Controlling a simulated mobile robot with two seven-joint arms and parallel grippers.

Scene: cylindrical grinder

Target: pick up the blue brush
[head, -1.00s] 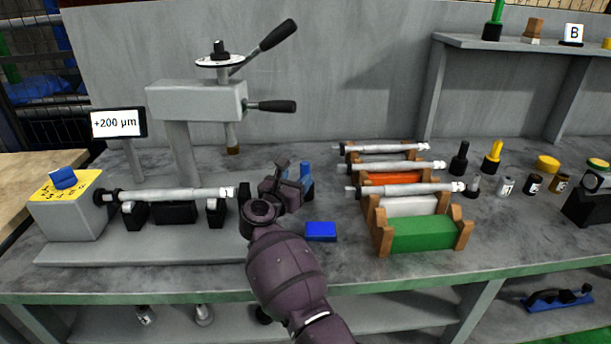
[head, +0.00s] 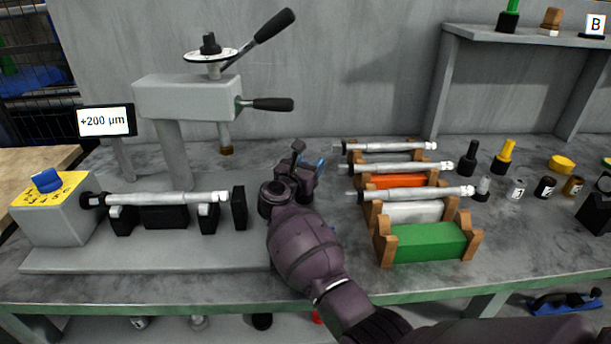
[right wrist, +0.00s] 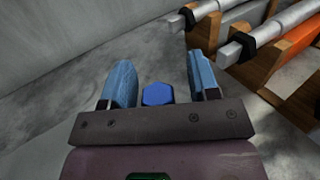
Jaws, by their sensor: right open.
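The blue brush (right wrist: 157,94) appears in the right wrist view as a blue six-sided end, seen end-on. It lies between the two pale blue fingers of my right gripper (right wrist: 160,68), with gaps on both sides. In the head view my right gripper (head: 309,172) is over the bench, between the grinder's bed and the rack of shafts. There the gripper and wrist hide most or all of the brush. My right gripper is open, not closed on it. My left gripper is not in view.
The wooden rack with shafts and a green front block (head: 430,243) stands just right of my right arm. The grinder bed (head: 150,255) and its upright post (head: 176,155) are left. Black and yellow (head: 505,157) upright tools and small jars stand farther right.

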